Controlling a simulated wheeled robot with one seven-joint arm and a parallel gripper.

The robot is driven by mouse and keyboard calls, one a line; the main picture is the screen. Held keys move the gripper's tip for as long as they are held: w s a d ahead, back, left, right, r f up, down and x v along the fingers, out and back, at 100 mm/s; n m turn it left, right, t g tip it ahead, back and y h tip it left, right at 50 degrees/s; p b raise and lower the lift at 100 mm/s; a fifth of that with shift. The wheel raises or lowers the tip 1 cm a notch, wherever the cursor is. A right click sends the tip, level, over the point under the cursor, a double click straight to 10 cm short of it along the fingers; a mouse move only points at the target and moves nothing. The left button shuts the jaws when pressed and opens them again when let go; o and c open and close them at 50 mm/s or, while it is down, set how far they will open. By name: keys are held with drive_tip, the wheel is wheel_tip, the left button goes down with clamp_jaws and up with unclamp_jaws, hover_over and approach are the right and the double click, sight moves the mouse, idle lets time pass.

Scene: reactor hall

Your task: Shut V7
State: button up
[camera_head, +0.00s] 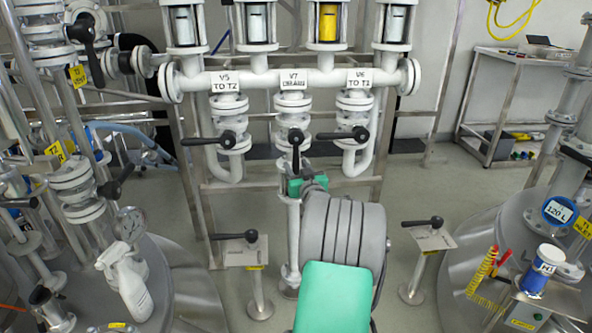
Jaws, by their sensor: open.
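V7 (293,109), under a white label, is the middle valve of three below the white horizontal pipe. Its black lever (296,147) points down the picture, toward me. My grey and green arm rises from the bottom middle. My gripper (307,183) appears as a small green and grey end just below the lever's tip, largely hidden by my arm. Its fingers are too small to make out clearly. I see nothing held in it, and I cannot tell whether it touches the lever.
V5's lever (211,140) on the left and V6's lever (345,134) on the right both lie sideways, close to V7. Two low posts carry a left lever (238,236) and a right lever (424,222). Metal tanks flank me; a spray bottle (127,283) stands at left.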

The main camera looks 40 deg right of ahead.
drive_tip(key=shift+w+d, duration=0.15)
drive_tip(key=shift+w, duration=0.15)
drive_tip(key=shift+c, duration=0.2)
clamp_jaws()
idle(1.0)
